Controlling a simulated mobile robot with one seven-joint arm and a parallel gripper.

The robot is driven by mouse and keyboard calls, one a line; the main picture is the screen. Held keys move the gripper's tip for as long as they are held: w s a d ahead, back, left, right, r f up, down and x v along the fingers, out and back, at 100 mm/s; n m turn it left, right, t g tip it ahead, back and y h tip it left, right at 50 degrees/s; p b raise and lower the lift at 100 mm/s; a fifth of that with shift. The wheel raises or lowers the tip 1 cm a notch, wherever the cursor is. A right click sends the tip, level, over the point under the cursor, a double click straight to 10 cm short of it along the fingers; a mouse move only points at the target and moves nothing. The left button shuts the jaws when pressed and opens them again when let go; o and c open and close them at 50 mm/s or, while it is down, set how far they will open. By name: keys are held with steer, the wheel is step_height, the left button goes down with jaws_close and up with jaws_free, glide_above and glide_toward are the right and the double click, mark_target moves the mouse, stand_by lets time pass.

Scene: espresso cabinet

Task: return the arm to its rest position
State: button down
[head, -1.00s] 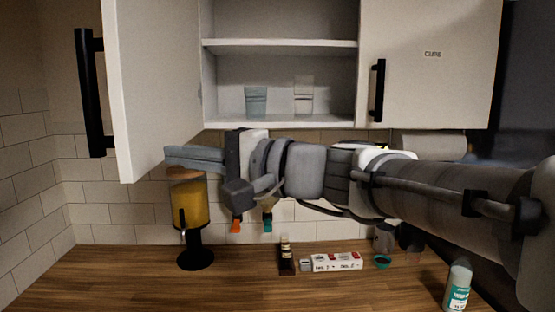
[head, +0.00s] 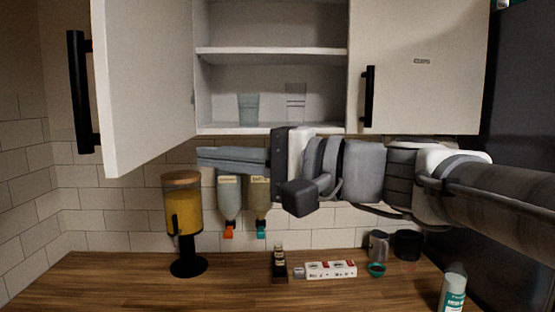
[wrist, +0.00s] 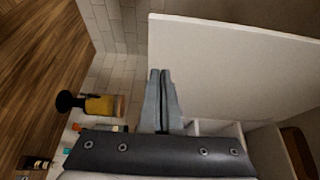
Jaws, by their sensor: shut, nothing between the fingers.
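My gripper (head: 199,156) is shut and empty. In the head view it points left, just below the cabinet's bottom shelf and to the right of the open left door (head: 146,90). My arm reaches in from the right edge of the view. In the wrist view the two closed fingers (wrist: 160,75) lie side by side, with the white door panel (wrist: 235,70) beyond them. No thing is between the fingers.
The open cabinet (head: 270,128) holds two glasses (head: 248,109) (head: 296,102). A juice dispenser (head: 183,210), two hanging bottles (head: 229,200) (head: 261,198), a dark small bottle (head: 279,260), a white box (head: 330,269) and a spray-like bottle (head: 453,292) stand around the counter (head: 110,285).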

steer(key=s+d+f+n+h, duration=0.1)
steer(key=s+d+f+h, duration=0.3)
steer(key=f, duration=0.5)
steer(key=s+d+f+h, duration=0.2)
steer(key=d+f+h, duration=0.25)
steer(key=f, duration=0.45)
steer(key=s+d+f+n+h, duration=0.3)
steer(key=d+f+h, duration=0.5)
steer(key=d+f, duration=0.3)
steer(key=d, duration=0.4)
steer(key=shift+s+f+g, duration=0.2)
steer(key=shift+s+g, duration=0.1)
steer(key=shift+s, duration=0.05)
